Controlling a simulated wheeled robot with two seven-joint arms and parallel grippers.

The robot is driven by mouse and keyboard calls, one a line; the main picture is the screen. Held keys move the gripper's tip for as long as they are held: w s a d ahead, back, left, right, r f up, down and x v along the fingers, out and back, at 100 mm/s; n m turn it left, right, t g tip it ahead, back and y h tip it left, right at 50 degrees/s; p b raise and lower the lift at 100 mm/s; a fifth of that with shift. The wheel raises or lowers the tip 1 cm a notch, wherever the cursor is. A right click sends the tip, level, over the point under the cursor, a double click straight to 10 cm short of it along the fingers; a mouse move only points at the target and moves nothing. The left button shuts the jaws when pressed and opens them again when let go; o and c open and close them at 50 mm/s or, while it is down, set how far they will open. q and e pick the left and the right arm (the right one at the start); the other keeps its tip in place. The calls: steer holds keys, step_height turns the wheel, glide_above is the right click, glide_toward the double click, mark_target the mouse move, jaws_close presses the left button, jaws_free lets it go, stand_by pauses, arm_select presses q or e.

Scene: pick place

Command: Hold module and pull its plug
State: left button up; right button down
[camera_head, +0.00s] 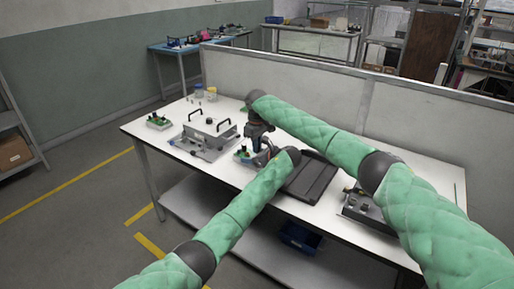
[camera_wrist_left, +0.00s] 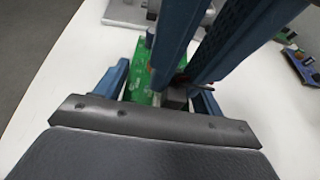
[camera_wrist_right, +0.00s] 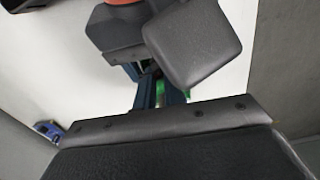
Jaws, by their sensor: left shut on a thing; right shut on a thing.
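The module, a green circuit board (camera_wrist_left: 139,82), shows in the left wrist view between the blue fingers of my left gripper (camera_wrist_left: 160,92), which are shut on it. In the head view the module (camera_head: 242,154) is mostly hidden by my arms. My right gripper (camera_head: 258,143) reaches down from above, close beside my left gripper (camera_head: 254,157). Its long blue fingers cross the left wrist view and end at a small grey block (camera_wrist_left: 176,98) on the board, seemingly the plug. In the right wrist view the fingertips and plug are largely hidden; a little green board (camera_wrist_right: 160,88) shows.
A metal fixture with black handles (camera_head: 208,148) stands left of the grippers, with another board (camera_head: 158,122) beyond. A dark empty tray (camera_head: 316,180) lies right. Two small bottles (camera_head: 211,93) stand at the back.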

steer(key=shift+r, duration=0.15)
steer(key=shift+r, duration=1.9)
arm_select(q)
steer(key=o, duration=1.4)
steer(key=shift+o, duration=0.2)
steer(key=shift+d, duration=0.1)
